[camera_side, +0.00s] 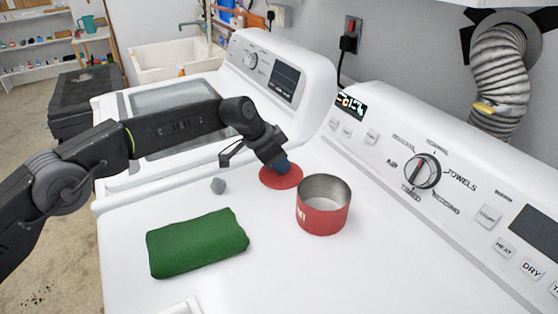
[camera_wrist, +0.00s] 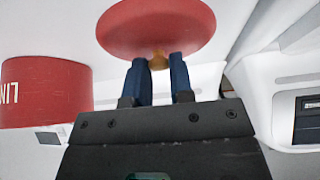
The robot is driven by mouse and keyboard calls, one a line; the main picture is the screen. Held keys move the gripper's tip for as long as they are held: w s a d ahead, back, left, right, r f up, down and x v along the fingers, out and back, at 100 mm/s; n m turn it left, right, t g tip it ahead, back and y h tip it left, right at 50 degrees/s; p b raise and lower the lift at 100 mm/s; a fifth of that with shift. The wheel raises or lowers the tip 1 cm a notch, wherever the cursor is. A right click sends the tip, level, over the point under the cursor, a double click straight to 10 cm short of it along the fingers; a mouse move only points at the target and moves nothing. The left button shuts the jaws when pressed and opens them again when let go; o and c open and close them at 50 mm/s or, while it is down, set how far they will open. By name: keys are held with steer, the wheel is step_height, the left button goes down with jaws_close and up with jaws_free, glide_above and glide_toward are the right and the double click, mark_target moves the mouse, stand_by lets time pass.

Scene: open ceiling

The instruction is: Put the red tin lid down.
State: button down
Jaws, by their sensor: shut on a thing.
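The red tin lid (camera_side: 284,178) is a round red disc with a small brass-coloured knob, seen in the wrist view (camera_wrist: 158,28). My gripper (camera_side: 282,163) is over the lid with its blue fingers shut on the knob, which shows between the fingertips in the wrist view (camera_wrist: 158,62). In the side view the lid is at or just above the white dryer top, behind and left of the tin; I cannot tell whether it touches. The open red tin (camera_side: 322,213) stands upright and also shows at the left in the wrist view (camera_wrist: 45,93).
A folded green cloth (camera_side: 197,244) lies at the front left of the dryer top (camera_side: 275,270). A small grey lump (camera_side: 218,186) sits behind it. The control panel (camera_side: 450,190) rises along the back right. The surface in front of the tin is clear.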

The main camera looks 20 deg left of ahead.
steer(key=c, duration=1)
jaws_free()
steer(key=shift+f, duration=0.15)
steer(key=shift+r, duration=0.4)
steer(key=v, duration=1.1)
steer(key=shift+s+a+r, duration=0.15)
steer(key=shift+a+r, duration=0.05)
steer(key=shift+r, duration=0.05)
